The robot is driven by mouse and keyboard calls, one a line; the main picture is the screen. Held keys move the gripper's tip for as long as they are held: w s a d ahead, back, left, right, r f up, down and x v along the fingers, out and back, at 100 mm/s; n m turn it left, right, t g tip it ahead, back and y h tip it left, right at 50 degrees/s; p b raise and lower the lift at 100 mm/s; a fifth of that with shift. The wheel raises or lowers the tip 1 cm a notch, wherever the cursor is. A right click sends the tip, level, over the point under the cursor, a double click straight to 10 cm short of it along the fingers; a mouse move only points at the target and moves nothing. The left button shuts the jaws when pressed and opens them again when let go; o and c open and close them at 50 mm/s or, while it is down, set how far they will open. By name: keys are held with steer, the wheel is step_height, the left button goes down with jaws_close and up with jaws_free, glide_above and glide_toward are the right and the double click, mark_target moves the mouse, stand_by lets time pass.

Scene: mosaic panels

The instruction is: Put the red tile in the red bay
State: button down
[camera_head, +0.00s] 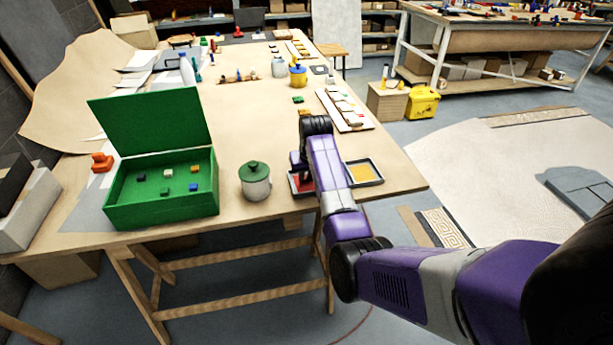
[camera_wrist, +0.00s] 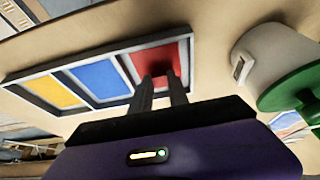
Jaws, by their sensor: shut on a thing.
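The tray with yellow, blue and red bays (camera_wrist: 109,106) shows whole in the wrist view. The red bay (camera_wrist: 144,56) is at its right end. My gripper (camera_wrist: 161,80) reaches over the red bay, its two fingers close together with a small gap. It is shut on the red tile, which is hard to tell apart from the red floor of the bay behind it. I cannot tell whether the tile touches the floor. In the head view my arm covers the tray's middle; the yellow bay (camera_head: 362,173) and part of the red bay show.
A grey jar with a green lid (camera_head: 255,181) stands left of the tray; it also shows close by in the wrist view (camera_wrist: 262,57). An open green box (camera_head: 160,214) with several small tiles stands farther left. The table's front edge is near the tray.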

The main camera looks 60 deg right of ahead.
steer(key=shift+f, duration=0.35)
steer(key=shift+f, duration=0.1)
steer(key=c, duration=1.3)
jaws_free()
